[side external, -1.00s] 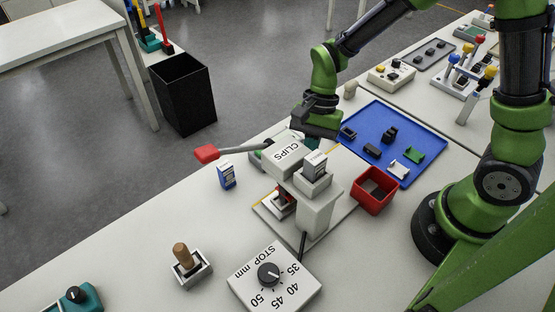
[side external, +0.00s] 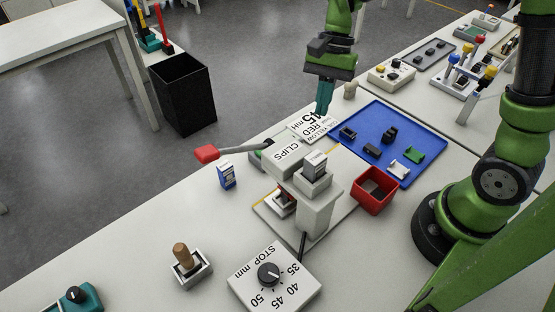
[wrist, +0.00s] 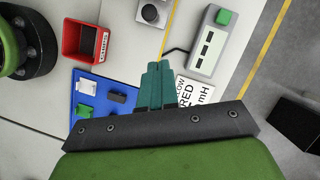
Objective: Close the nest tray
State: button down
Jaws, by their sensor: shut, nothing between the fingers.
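The press fixture (side external: 318,212) stands at the table's middle, with a white block marked CLIPS (side external: 286,153) on top and a lever with a red handle (side external: 207,153). A small light nest tray (side external: 281,211) with something red in it sits low under the press head in the side view. It is partly hidden, and I cannot tell how far out it is. My gripper (side external: 323,109) is shut and empty, pointing down above the printed card (side external: 312,126) behind the press. Its teal fingers (wrist: 158,75) are together in the wrist view.
A blue tray (side external: 425,137) with several small connectors lies right of the press, beside a red bin (side external: 374,190). A STOP mm dial box (side external: 290,292), a wooden-handled tool (side external: 183,256) and a small blue box (side external: 227,176) stand in front and left. The left tabletop is mostly clear.

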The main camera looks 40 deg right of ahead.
jog(key=s+d+f+m+y, duration=0.2)
jog(key=d+f, duration=0.1)
jog(key=s+d+f+m+t+y, duration=0.1)
jog(key=s+d+f+m+y, duration=0.1)
jog(key=s+d+m+y, duration=0.1)
jog(key=s+d+f+m+y, duration=0.2)
jog(key=s+d+f, duration=0.1)
jog(key=d, duration=0.2)
jog(key=shift+s+d+f+m+y, duration=0.15)
jog(key=shift+f+m+y, duration=0.15)
jog(key=shift+f+y, duration=0.1)
jog(key=shift+s+m+t+y, duration=0.3)
jog(key=shift+t+y, duration=0.3)
jog(key=shift+t, duration=0.3)
jog(key=shift+w+a+r+t+y, duration=0.2)
jog(key=shift+a+t+y, duration=0.1)
jog(key=shift+a+t, duration=0.1)
jog(key=shift+w+a+r+n+t, duration=0.25)
jog(key=shift+r+n+t, duration=0.05)
jog(key=shift+n, duration=0.1)
jog(key=x, duration=0.4)
jog(key=r+x, duration=0.1)
jog(key=x, duration=0.8)
jog(key=shift+a+r, duration=0.2)
jog(key=shift+a, duration=0.45)
